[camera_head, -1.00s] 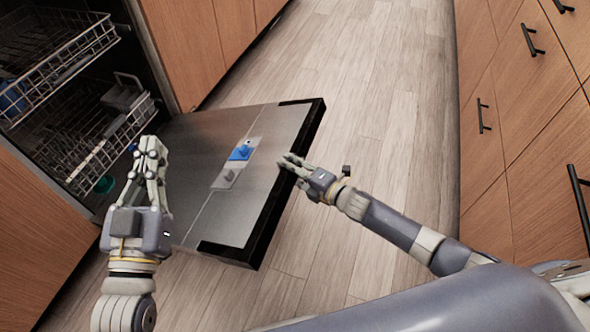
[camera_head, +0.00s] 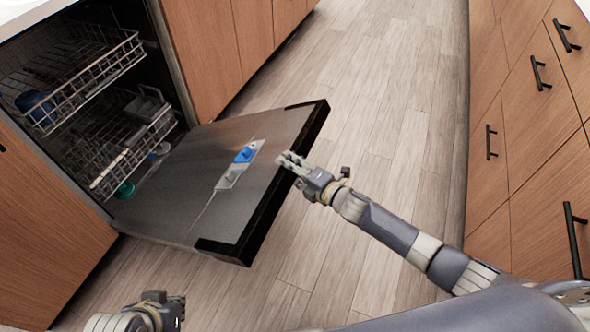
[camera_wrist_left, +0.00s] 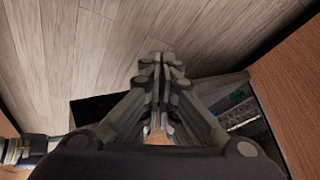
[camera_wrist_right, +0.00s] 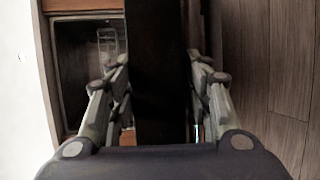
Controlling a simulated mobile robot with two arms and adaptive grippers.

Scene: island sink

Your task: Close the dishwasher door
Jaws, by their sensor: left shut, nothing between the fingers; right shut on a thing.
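The dishwasher door (camera_head: 215,205) hangs open, its inner face up and its thick black outer edge (camera_head: 240,245) out over the floor. My right gripper (camera_head: 287,160) is shut on this outer edge, about midway along it. In the right wrist view, the dark door (camera_wrist_right: 158,90) runs between the fingers of the right gripper (camera_wrist_right: 160,65). My left gripper (camera_head: 178,308) is shut and empty, low at the bottom left of the head view, apart from the door. Its closed fingers (camera_wrist_left: 158,65) fill the middle of the left wrist view.
The upper rack (camera_head: 75,85) holds a blue item (camera_head: 36,107). The lower rack (camera_head: 125,150) sits inside the dishwasher, with a teal item (camera_head: 124,190) near it. Cabinets (camera_head: 50,240) flank the opening. Drawers (camera_head: 545,120) stand at the right. Wooden floor (camera_head: 390,120) is clear between.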

